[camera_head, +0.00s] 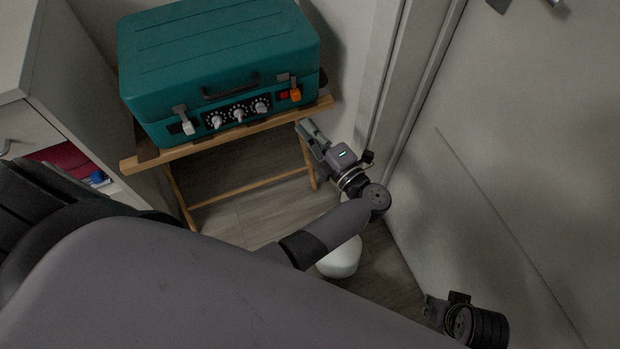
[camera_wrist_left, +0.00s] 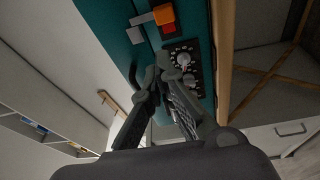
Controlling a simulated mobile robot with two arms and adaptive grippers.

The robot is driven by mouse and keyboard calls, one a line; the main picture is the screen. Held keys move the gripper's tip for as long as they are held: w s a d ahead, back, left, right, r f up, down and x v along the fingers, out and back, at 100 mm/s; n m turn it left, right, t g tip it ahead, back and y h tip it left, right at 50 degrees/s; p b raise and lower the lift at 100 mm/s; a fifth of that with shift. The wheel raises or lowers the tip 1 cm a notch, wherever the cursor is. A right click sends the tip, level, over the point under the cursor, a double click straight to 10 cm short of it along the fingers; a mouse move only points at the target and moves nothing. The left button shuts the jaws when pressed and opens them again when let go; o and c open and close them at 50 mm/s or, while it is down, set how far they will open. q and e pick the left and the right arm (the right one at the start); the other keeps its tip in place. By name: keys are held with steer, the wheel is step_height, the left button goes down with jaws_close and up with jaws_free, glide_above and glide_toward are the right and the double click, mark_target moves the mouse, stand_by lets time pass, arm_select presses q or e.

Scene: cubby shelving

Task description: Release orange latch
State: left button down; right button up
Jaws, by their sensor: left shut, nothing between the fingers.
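A teal suitcase (camera_head: 215,50) stands closed on a wooden folding stand. Its orange latch (camera_head: 295,95) is on the right of the front face, beside a small red block (camera_head: 284,95). In the left wrist view the orange latch (camera_wrist_left: 163,13) shows near the top, with a grey plate beside it. My left gripper (camera_head: 301,123) is shut and empty, in front of and below the latch, apart from it. In the left wrist view its fingertips (camera_wrist_left: 162,62) point toward the suitcase front. My right gripper (camera_head: 433,306) shows partly at the lower right; its fingers are unclear.
A white-tipped latch (camera_head: 187,126) sits left of several dials (camera_head: 238,114) and a dark handle (camera_head: 231,87). The wooden stand (camera_head: 230,134) is close below my left gripper. A pale door (camera_head: 540,150) bounds the right; a white cabinet (camera_head: 70,90) is at left.

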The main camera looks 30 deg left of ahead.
arm_select(q)
steer(key=w+d+f+m+t+h+p, duration=0.1)
steer(key=d+f+m+t+h+p, duration=0.25)
steer(key=m+h, duration=0.4)
steer(key=d+f+m+t+h+p, duration=0.2)
steer(key=f+m+t+h+p, duration=0.25)
steer(key=m, duration=0.65)
steer(key=s+d+f+m+g+h+p, duration=0.1)
steer(key=s+f+m+g+h+p, duration=0.3)
steer(key=s+f+m, duration=0.5)
steer(key=s+f+g+h, duration=0.2)
steer(key=s+f+g, duration=0.1)
steer(key=s+f, duration=0.5)
steer(key=shift+s+g+p, duration=0.2)
steer(key=shift+g+p, duration=0.15)
steer(key=shift+g, duration=0.05)
